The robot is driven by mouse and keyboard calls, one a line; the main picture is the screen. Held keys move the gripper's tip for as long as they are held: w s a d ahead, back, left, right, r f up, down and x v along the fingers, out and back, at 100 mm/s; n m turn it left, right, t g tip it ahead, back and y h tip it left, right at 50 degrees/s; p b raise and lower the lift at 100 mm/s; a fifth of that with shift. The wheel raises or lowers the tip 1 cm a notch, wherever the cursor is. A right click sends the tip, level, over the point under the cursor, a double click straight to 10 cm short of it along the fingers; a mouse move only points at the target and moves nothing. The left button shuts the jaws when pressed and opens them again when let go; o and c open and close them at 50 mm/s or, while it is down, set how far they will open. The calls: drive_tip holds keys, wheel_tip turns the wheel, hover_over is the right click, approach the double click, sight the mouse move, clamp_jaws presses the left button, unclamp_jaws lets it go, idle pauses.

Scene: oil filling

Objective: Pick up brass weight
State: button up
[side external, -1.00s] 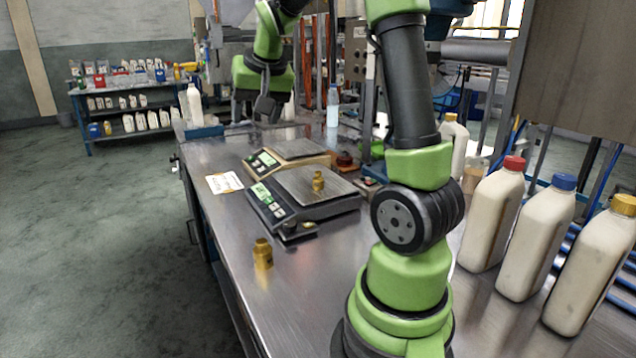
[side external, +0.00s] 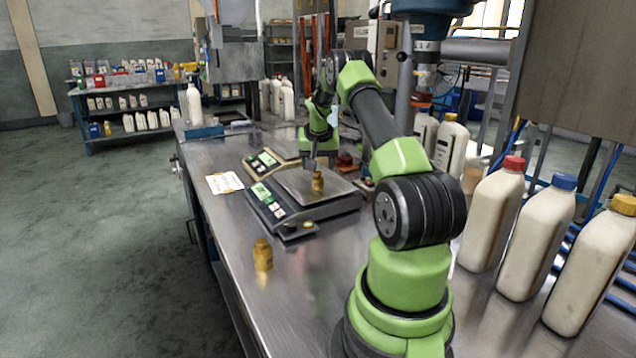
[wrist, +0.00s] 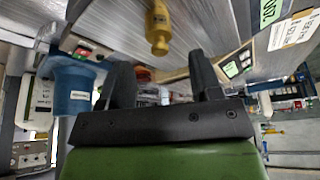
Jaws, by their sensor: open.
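A brass weight (side external: 318,182) with a knob on top stands upright on the metal pan of the nearer scale (side external: 335,196). A second brass weight (side external: 263,254) stands on the bench in front of that scale. My gripper (side external: 312,163) is above and just behind the weight on the pan, apart from it. In the wrist view my gripper (wrist: 163,78) is open with nothing between its two dark fingers. A brass weight (wrist: 158,27) shows there beyond the fingertips, at the top centre.
A second scale (side external: 268,160) stands behind the nearer one. A paper label (side external: 224,183) lies on the bench to the left. Large capped bottles (side external: 535,238) stand at the right. The front left of the metal bench (side external: 300,290) is mostly clear.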

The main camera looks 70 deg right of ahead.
sight(318, 172)
drive_tip(key=x, duration=0.4)
drive_tip(key=shift+d+f, duration=0.1)
drive_tip(key=shift+f, duration=0.15)
